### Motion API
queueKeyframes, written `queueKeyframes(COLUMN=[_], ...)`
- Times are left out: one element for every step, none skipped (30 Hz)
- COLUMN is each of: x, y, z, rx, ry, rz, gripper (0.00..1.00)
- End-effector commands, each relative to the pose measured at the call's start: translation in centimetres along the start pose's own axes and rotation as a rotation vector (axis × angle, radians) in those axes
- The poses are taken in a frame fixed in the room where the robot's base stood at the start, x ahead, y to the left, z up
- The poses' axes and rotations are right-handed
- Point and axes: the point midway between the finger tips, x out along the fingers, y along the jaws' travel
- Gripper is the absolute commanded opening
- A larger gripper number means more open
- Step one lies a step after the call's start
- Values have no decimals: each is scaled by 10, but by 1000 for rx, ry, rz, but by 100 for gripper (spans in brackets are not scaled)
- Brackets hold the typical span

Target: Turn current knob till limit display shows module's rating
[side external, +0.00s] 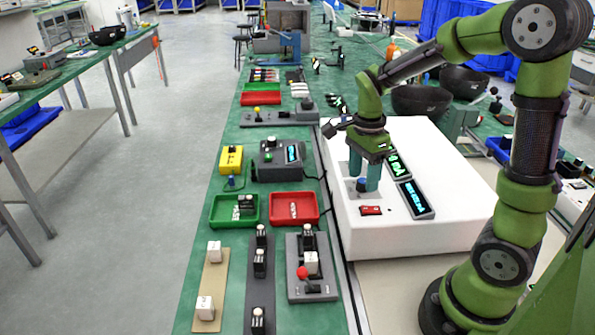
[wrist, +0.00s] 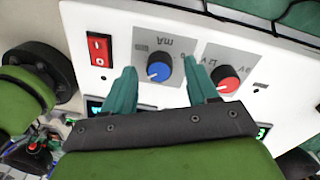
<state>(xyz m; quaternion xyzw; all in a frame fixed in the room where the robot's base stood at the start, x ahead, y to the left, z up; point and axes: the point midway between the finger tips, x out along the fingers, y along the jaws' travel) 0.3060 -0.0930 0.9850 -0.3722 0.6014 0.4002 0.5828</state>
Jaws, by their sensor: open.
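The blue knob (wrist: 158,72) sits on the white panel, on a grey plate with an upside-down label that seems to read "Am". It also shows in the side view (side external: 362,185). My gripper (wrist: 160,76) is open, with one finger on each side of the blue knob; I cannot tell whether they touch it. The red knob (wrist: 228,79) is just right of my right finger. In the side view, a display with green characters (side external: 398,166) and one with cyan characters (side external: 415,199) sit on the white unit (side external: 440,165); their values are too small to read surely.
A red rocker switch (wrist: 100,49) is left of the blue knob. On the green bench are a green tray (side external: 214,212), a red tray (side external: 294,222), a grey box with a small display (side external: 292,153), and several small modules. Bowls stand behind the white unit.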

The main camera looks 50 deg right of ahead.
Motion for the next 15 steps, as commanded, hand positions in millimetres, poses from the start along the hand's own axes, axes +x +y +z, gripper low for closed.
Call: queueKeyframes(x=[4, 6, 7, 8, 8, 8, 9, 8, 8, 8, 8, 8, 8, 8, 8], y=[0, 0, 0, 0, 0, 0, 0, 0, 0, 0, 0, 0, 0, 0, 0], z=[0, 0, 0, 0, 0, 0, 0, 0, 0, 0, 0, 0, 0, 0, 0], rx=[1, 1, 1, 1, 1, 1, 1, 1, 1, 1, 0, 0, 0, 0, 0], ry=[0, 0, 0, -1, -1, -1, -1, -1, -1, -1, -1, -1, -1, -1, -1], rz=[2, 2, 2, 2, 2, 1, 1, 1, 1, 1, 1, 1, 1, 1, 1], gripper=[58, 58, 58, 58, 58, 58, 58, 58, 58, 58, 58, 57, 52, 47, 41])
